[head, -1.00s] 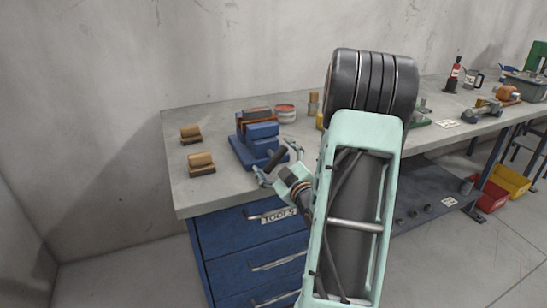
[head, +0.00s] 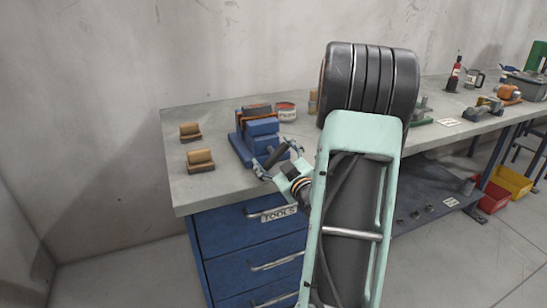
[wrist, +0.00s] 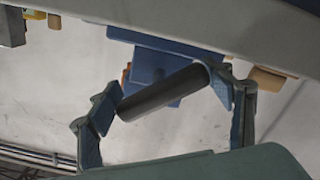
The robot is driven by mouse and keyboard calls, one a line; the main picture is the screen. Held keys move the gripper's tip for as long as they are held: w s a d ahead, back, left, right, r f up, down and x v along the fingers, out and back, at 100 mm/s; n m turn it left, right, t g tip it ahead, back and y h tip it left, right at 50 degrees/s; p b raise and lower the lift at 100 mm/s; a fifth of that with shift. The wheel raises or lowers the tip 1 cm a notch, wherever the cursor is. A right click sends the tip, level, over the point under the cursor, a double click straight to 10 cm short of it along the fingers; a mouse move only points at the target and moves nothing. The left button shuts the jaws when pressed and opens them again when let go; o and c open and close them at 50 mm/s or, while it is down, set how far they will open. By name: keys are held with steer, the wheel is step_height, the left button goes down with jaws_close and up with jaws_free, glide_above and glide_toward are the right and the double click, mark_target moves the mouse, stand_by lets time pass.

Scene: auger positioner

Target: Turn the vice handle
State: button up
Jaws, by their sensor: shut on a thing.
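The blue vice (head: 263,129) stands on the bench top near its front edge, left of my arm. It also shows in the wrist view (wrist: 150,66). Its handle, a dark cylinder (head: 277,155), lies slanted at the vice's front. My gripper (head: 279,160) is shut on the handle at the front of the vice. In the wrist view, the handle (wrist: 162,92) spans between the two blue-padded fingers of my gripper (wrist: 164,95), one near each end. The joint between handle and vice is hidden.
Two tan wooden blocks (head: 200,160) lie left of the vice. Blue drawers with handles (head: 277,264) are below the bench top (head: 215,198). My arm hides the bench's middle. Other tools stand at the right.

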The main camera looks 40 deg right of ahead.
mark_target(278, 158)
steer(key=o, duration=0.9)
steer(key=shift+s, duration=0.15)
steer(key=v, duration=0.7)
steer(key=shift+s, duration=0.15)
